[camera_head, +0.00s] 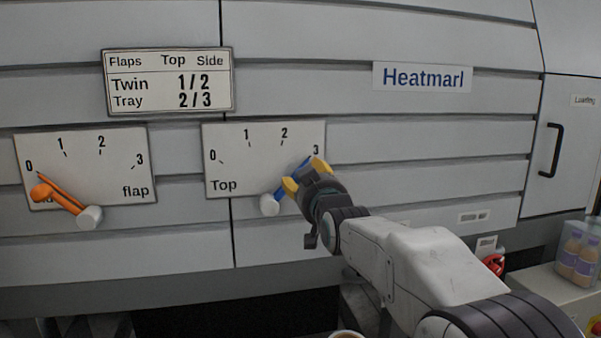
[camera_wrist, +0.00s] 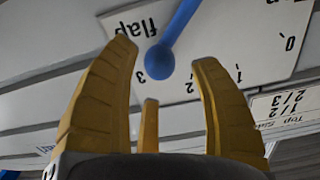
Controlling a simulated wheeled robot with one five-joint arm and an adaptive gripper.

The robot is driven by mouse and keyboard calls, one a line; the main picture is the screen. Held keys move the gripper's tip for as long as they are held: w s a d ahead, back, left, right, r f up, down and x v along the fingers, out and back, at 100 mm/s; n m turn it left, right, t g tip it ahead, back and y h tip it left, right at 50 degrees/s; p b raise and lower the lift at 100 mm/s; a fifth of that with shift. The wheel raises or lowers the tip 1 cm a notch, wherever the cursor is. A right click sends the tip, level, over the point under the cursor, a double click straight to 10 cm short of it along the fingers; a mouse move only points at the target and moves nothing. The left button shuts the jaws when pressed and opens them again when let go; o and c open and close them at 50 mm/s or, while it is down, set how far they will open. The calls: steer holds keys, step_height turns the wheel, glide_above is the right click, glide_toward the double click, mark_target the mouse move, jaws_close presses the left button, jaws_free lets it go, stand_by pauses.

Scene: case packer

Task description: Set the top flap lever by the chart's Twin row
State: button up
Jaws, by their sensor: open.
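The top flap dial (camera_head: 240,180) is a white plate marked 0 to 3. Its blue lever (camera_head: 278,195) runs from a pale hub up and right towards the 3. In the wrist view the dial is upside down and the blue lever (camera_wrist: 180,25) ends in a ball near the 3. My gripper (camera_head: 304,175) is open at the lever's outer end, hiding part of it in the head view. The ball shows between the yellow fingers; contact cannot be told. The chart (camera_head: 168,80) gives Twin as 1/2 under Top and Side.
A second dial (camera_head: 115,160), partly labelled "flap", is to the left; its orange lever (camera_head: 62,201) points near 0. A door handle (camera_head: 549,150), a red knob (camera_head: 493,264) and a case of bottles (camera_head: 577,255) are at right.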

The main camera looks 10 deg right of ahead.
steer(key=shift+w+p, duration=1.1)
steer(key=shift+w, duration=1.95)
steer(key=shift+f, duration=0.1)
jaws_close()
